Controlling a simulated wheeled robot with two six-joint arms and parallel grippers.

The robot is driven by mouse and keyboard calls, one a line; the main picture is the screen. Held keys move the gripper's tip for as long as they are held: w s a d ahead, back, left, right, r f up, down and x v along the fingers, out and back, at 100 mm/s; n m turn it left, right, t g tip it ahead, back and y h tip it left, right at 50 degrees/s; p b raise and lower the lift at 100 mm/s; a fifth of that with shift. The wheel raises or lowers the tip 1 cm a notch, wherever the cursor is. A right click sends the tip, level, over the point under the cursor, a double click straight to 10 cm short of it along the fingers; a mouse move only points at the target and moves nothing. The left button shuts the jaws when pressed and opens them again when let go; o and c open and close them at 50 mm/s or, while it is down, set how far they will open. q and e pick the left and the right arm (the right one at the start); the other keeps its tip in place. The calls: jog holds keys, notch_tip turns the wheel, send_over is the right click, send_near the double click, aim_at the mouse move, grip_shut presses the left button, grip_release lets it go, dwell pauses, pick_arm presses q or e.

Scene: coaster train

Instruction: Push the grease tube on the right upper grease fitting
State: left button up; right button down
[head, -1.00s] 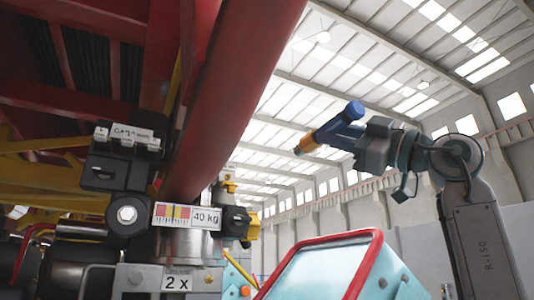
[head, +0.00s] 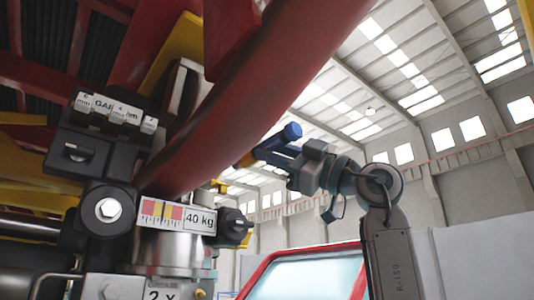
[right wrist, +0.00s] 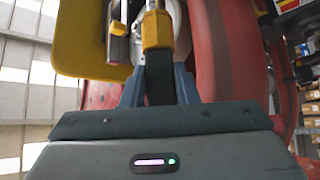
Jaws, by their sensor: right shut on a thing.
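My right gripper (head: 268,155) reaches in from the right in the head view, its jaws close to the edge of the red curved tube. It is shut on the grease tube, whose yellow-orange end (head: 246,160) points left and overlaps the red tube's edge in the picture. In the right wrist view the blue fingers clasp a black piece (right wrist: 160,80) with a yellow end (right wrist: 157,30) pointing up and away. A wheel-like part and metal parts lie beyond that end. I cannot make out the right upper grease fitting clearly. My left gripper is not in view.
The thick red tube (head: 255,100) crosses the head view. At left stand a black gauge block (head: 85,150) and a metal cylinder labelled 40 kg (head: 180,250). A yellow plate (right wrist: 82,40) hangs at left in the right wrist view.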

aim_at(249, 166)
jog(key=shift+w+a+r+p, duration=0.1)
jog(key=shift+w+a+p, duration=0.2)
jog(key=shift+w, duration=0.2)
jog(key=shift+w+a+r+p, duration=0.1)
jog(key=shift+w+a+p, duration=0.2)
jog(key=shift+w, duration=0.2)
jog(key=shift+w+a, duration=0.1)
jog(key=shift+w, duration=0.15)
jog(key=shift+w+a+p, duration=0.25)
jog(key=shift+w+p, duration=0.35)
jog(key=shift+p, duration=0.05)
jog(key=shift+w+a+p, duration=0.55)
jog(key=shift+w+a, duration=0.2)
jog(key=shift+w, duration=0.2)
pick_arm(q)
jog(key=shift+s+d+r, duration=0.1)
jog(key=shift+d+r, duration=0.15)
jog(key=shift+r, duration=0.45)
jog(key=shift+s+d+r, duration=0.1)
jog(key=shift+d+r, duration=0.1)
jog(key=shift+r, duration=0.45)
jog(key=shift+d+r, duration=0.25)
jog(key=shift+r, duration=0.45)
pick_arm(e)
jog(key=shift+w+a+f, duration=0.1)
jog(key=shift+w+a, duration=0.15)
jog(key=shift+w, duration=0.1)
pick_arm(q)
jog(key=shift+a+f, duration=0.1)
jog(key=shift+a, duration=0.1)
